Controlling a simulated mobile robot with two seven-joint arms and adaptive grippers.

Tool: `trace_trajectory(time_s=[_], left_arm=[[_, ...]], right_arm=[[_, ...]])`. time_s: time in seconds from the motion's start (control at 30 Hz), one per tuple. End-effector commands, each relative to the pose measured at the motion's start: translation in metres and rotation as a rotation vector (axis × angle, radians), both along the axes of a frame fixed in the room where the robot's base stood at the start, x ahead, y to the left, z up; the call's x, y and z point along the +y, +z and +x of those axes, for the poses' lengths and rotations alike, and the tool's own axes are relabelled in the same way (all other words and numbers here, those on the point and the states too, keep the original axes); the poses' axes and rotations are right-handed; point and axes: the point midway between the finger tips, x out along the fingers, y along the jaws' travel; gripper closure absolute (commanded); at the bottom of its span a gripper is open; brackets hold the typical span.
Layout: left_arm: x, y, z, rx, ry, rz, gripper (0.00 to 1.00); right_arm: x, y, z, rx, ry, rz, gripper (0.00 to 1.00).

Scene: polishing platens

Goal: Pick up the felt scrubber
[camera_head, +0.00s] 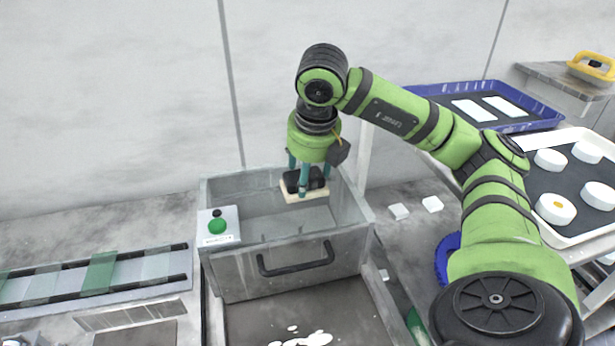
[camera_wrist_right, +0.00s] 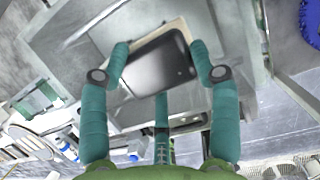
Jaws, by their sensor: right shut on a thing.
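The felt scrubber (camera_head: 303,184) has a black body on a cream felt pad. My right gripper (camera_head: 308,176) comes down from above and is shut on its black body. In the head view the scrubber shows against the opening of a grey metal box (camera_head: 290,270); its exact height there is hard to tell. In the right wrist view the scrubber (camera_wrist_right: 157,64) lies between the teal fingers (camera_wrist_right: 160,58), with the felt edge showing beyond the black body. My left gripper is not in view.
A green button box (camera_head: 219,226) sits on the metal box's left rim. A rack with green and grey strips (camera_head: 100,275) lies left. At right stand a blue tray (camera_head: 540,108), a white tray (camera_head: 590,142) with several white discs, and two small white blocks (camera_head: 399,211).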

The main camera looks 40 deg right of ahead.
Motion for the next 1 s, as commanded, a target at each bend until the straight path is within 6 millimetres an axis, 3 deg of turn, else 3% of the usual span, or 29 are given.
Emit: trace_trajectory(time_s=[0.17,0.6,1.0], left_arm=[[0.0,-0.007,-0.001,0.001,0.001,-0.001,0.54],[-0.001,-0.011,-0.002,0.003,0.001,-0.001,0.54],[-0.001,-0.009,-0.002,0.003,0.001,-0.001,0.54]], right_arm=[[0.001,0.029,0.002,-0.011,0.002,0.003,0.75],[-0.053,0.078,-0.065,-0.007,-0.006,-0.001,0.75],[-0.073,0.097,-0.09,-0.005,0.0,0.0,0.75]])
